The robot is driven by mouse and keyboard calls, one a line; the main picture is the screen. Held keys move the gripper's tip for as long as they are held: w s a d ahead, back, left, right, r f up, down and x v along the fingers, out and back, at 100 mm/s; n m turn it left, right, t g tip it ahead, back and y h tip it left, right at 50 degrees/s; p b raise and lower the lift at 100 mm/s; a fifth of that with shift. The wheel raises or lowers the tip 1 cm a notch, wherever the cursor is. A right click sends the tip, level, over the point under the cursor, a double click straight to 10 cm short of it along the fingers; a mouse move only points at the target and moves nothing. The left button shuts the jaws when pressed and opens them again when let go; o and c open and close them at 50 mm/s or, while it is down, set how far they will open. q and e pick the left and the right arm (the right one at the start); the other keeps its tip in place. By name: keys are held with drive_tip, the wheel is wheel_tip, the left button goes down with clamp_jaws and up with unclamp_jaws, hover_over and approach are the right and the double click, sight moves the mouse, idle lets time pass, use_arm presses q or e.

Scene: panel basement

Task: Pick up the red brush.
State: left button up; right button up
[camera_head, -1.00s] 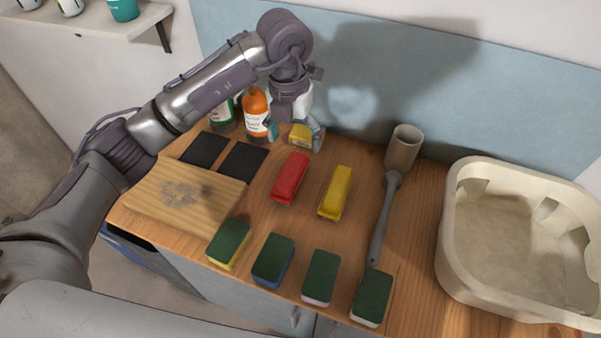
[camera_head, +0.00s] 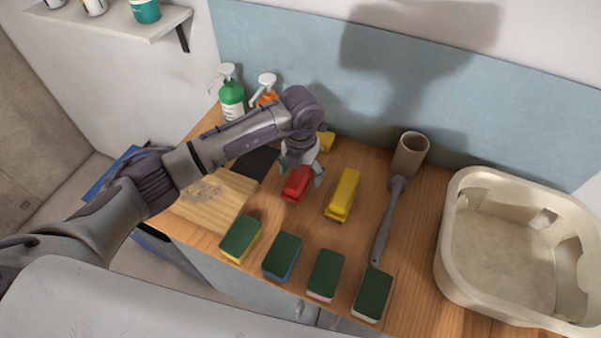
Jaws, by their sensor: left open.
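The red brush (camera_head: 295,186) lies on the wooden counter, left of a yellow brush (camera_head: 343,194). My left gripper (camera_head: 301,174) is over the far end of the red brush, pointing down. Its fingers are open, one on each side of the brush, and hide its far end. I cannot tell whether they touch it. My right gripper is not in view.
Several green-topped sponges (camera_head: 282,257) line the counter's front edge. A grey long-handled tool (camera_head: 390,215) lies right of the yellow brush, and a cream basin (camera_head: 455,245) stands farther right. A wooden board (camera_head: 215,200) and soap bottles (camera_head: 231,97) are on the left.

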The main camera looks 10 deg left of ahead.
use_arm(q)
drive_tip(key=shift+f, duration=0.4)
drive_tip(key=shift+c, duration=0.3)
drive_tip(key=c, duration=1.3)
drive_tip(key=shift+r, duration=0.1)
drive_tip(key=shift+r+b, duration=0.35)
drive_tip(key=shift+r, duration=0.1)
wheel_tip(320, 180, up, 3)
drive_tip(key=shift+f+b, duration=0.2)
drive_tip(key=shift+b, duration=0.55)
drive_tip(key=d+r+b, duration=0.1)
drive_tip(key=d+r, duration=0.1)
drive_tip(key=d, duration=0.1)
drive_tip(key=d+r+b, duration=0.1)
drive_tip(key=d+r, duration=0.1)
drive_tip(key=d, duration=0.2)
drive_tip(key=w+d+r+b, duration=0.1)
drive_tip(key=d+r+b, duration=0.1)
drive_tip(key=d, duration=0.1)
drive_tip(key=shift+d+r, duration=0.3)
drive_tip(key=shift+d, duration=0.1)
drive_tip(key=shift+d+r, duration=0.3)
drive_tip(key=shift+d, duration=0.1)
drive_tip(key=shift+r, duration=0.1)
